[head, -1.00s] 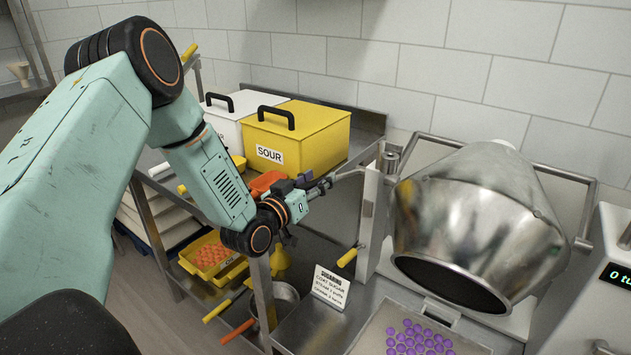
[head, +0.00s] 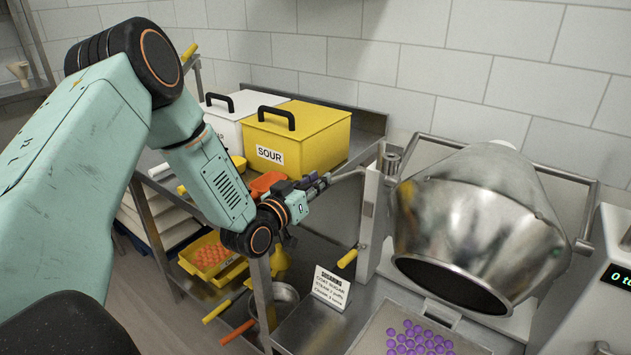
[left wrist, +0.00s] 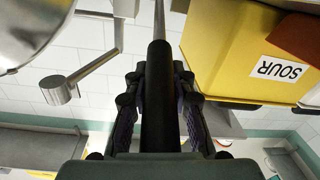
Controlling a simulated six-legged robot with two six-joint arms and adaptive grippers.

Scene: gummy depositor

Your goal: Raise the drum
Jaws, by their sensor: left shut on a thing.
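The metal drum (head: 480,225) is tilted, its dark round mouth (head: 452,284) facing down toward the front above a tray of purple gummies. Part of it shows at the top left of the left wrist view (left wrist: 30,30). A metal lever (head: 346,175) runs from my left gripper (head: 320,184) toward the upright post (head: 370,210) left of the drum. In the left wrist view, my left gripper (left wrist: 160,95) is shut on the lever's black grip (left wrist: 159,110), with the bare rod (left wrist: 159,18) extending beyond it. My right gripper is out of view.
A yellow SOUR bin (head: 318,140) and a white bin (head: 222,128) stand on the steel shelf behind my left arm. A sign (head: 331,287) stands before the post. A tray (head: 372,335) holds purple gummies (head: 418,338). A yellow-handled lever (head: 347,258) juts from the post.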

